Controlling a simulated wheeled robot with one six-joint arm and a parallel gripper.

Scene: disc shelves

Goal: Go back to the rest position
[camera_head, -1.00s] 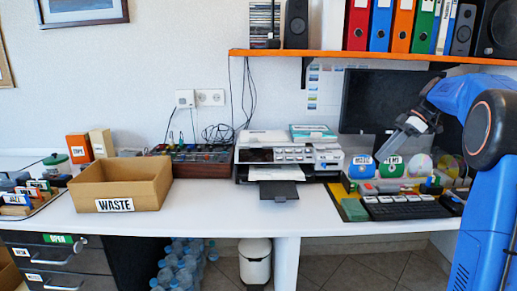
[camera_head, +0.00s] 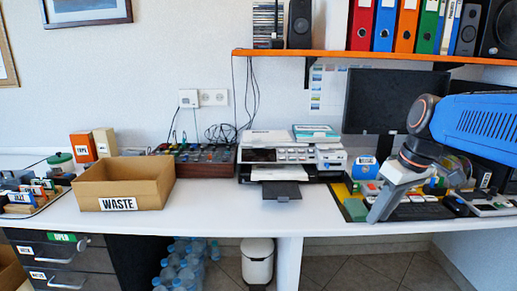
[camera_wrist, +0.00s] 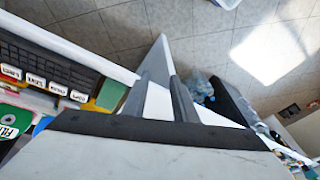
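My gripper (camera_head: 376,212) hangs at the right over the front edge of the desk, pointing down. It is in front of the keyboard (camera_head: 420,211) and hides part of it. In the wrist view its two dark fingers (camera_wrist: 160,92) stand apart with nothing held between them; the white desk edge and leg show behind the gap. My blue arm reaches in from the right edge.
The desk (camera_head: 230,222) is clear between the box marked WASTE (camera_head: 150,190) and the printer (camera_head: 290,160). An orange shelf (camera_head: 400,56) with binders hangs above the monitor (camera_head: 385,100). A white bin (camera_head: 257,262) and several bottles stand below.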

